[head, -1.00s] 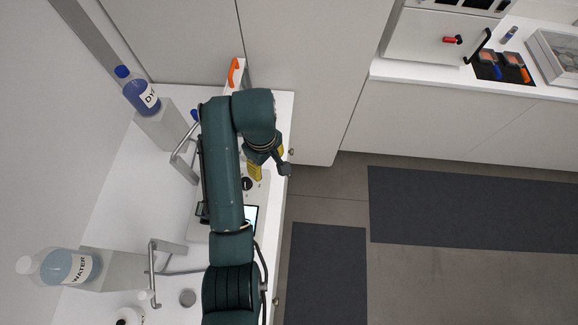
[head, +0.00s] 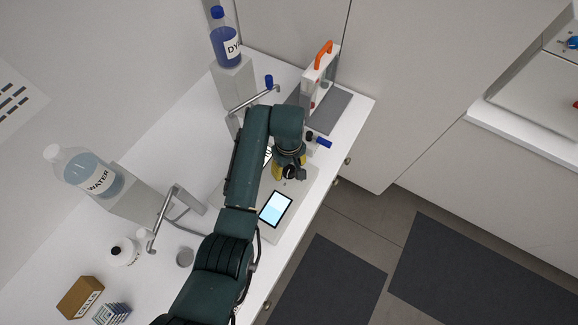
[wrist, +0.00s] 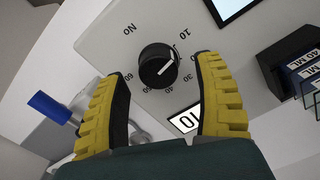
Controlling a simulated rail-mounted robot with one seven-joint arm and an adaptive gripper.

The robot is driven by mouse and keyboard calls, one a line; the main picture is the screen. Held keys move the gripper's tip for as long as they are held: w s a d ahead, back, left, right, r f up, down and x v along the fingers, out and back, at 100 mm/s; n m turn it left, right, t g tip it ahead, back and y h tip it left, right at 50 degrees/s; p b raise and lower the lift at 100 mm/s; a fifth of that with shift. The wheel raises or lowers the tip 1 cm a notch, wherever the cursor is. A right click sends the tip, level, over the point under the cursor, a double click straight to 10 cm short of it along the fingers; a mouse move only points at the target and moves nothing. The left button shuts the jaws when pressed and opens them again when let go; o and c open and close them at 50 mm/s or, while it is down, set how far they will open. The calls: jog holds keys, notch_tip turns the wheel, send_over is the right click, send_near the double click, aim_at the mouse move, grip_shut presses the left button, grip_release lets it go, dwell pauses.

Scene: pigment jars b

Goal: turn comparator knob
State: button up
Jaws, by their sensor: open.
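The comparator is a pale grey panel (wrist: 110,45) with a round black knob (wrist: 158,62) in the wrist view. Whether the fingertips are level with the knob I cannot tell. In the head view my gripper (head: 289,174) is over the comparator, beside its lit screen (head: 275,208), and my arm hides part of the panel.
On the counter stand a DYE bottle (head: 224,45), a WATER bottle (head: 90,172), metal taps (head: 165,215) and an orange-handled stand (head: 320,72). Floor mats (head: 325,285) lie at right.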

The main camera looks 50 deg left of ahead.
jog(key=shift+f, duration=0.95)
jog(key=c, duration=1.2)
